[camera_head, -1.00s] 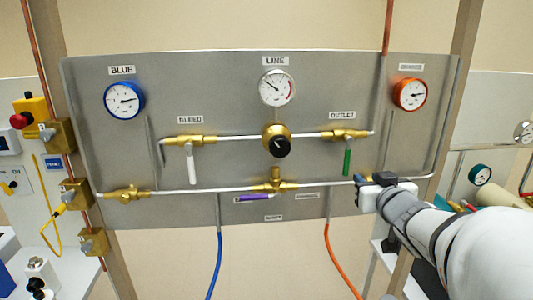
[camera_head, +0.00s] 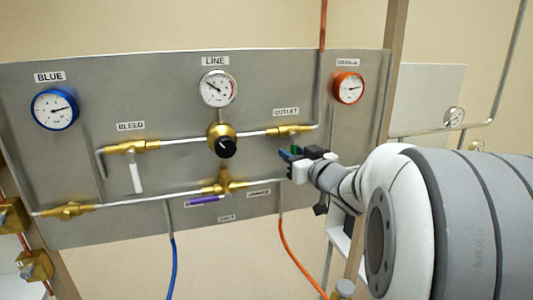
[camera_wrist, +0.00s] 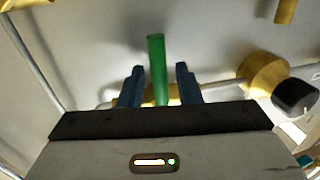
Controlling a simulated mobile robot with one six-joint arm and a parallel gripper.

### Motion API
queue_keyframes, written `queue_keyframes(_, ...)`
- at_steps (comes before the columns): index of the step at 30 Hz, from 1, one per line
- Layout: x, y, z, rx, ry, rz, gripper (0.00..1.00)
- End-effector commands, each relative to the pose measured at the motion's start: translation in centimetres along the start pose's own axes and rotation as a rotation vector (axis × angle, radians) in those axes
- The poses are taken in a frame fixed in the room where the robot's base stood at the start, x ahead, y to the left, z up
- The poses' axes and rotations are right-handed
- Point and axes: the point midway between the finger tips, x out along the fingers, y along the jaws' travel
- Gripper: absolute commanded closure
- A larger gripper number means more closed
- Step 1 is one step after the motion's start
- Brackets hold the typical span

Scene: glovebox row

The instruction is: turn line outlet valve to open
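The line outlet valve (camera_head: 290,130) is a brass body on the upper horizontal pipe, under the OUTLET label (camera_head: 286,112). Its green handle (camera_wrist: 156,60) shows between my fingers in the wrist view; in the head view only a bit of green (camera_head: 296,149) shows, the rest hidden by my gripper. My gripper (camera_head: 287,156) is just below the valve body, at the handle. In the wrist view my gripper (camera_wrist: 160,73) is open, with one blue finger on each side of the handle and visible gaps on both sides.
The brass regulator with a black knob (camera_head: 227,147) sits left of the outlet valve. The bleed valve's white handle (camera_head: 137,178) hangs farther left. A purple handle (camera_head: 204,199) lies along the lower pipe. An orange hose (camera_head: 294,252) hangs below my gripper.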

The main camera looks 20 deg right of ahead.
Motion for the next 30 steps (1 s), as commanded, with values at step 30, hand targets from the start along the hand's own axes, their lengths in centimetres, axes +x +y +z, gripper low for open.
queue_keyframes(30, 0.2, -0.38, -0.03, 0.0, 0.001, -0.003, 1.0)
